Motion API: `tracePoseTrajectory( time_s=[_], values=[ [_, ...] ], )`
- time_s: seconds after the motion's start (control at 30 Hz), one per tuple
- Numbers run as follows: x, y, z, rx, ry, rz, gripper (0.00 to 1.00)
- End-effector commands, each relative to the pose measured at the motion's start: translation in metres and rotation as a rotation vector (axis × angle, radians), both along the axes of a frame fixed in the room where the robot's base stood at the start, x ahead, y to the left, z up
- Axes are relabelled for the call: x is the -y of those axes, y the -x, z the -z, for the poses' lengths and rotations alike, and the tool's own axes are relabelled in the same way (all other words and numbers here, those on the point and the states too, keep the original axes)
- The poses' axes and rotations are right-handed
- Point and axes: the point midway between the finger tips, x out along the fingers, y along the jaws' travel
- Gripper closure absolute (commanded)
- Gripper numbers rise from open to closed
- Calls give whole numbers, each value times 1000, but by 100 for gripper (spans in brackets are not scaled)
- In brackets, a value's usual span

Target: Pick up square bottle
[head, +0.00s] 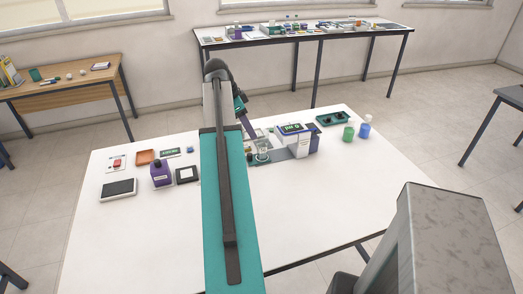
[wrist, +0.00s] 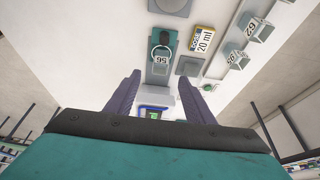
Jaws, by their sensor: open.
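A purple, square-sided bottle (head: 161,174) with a dark cap stands upright on the left part of the white table (head: 330,205). It looks like the square bottle. My gripper (head: 249,128) is to its right and higher up in the head view, apart from it, partly hidden behind my arm. In the wrist view my gripper (wrist: 159,82) shows two dark purple fingers spread apart with nothing held between them. I cannot make out the square bottle in the wrist view.
The table's front right is clear.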

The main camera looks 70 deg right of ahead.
Motion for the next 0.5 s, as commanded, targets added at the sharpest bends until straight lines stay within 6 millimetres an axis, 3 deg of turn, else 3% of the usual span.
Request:
tracePoseTrajectory(
  time_s=[0.5],
  values=[
    [9,12,43,-2,-2,-4,52]
  ],
)
